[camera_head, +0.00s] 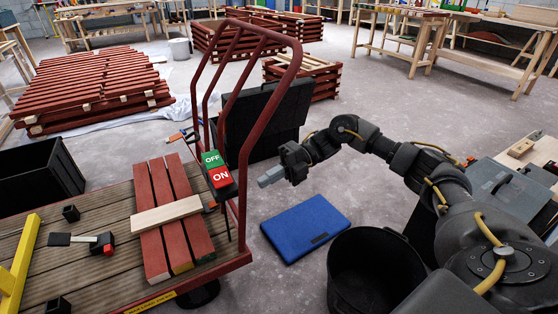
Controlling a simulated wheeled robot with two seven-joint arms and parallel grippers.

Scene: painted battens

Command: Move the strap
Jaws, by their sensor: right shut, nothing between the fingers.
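A pale wooden strip (167,214), the only strap-like piece I can make out, lies crosswise on three red battens (181,240) on the cart's slatted deck. No fabric strap can be made out. My right gripper (264,182) is shut and empty. It hangs above the floor to the right of the cart's red handle frame, apart from the strip and battens. My left gripper is not in view.
The cart's red tube handle (246,150) carries an OFF/ON sign (217,170) and rises between my right gripper and the battens. A blue flat case (304,226) and a black bucket (375,272) are on the floor. Red batten stacks (89,88) stand behind.

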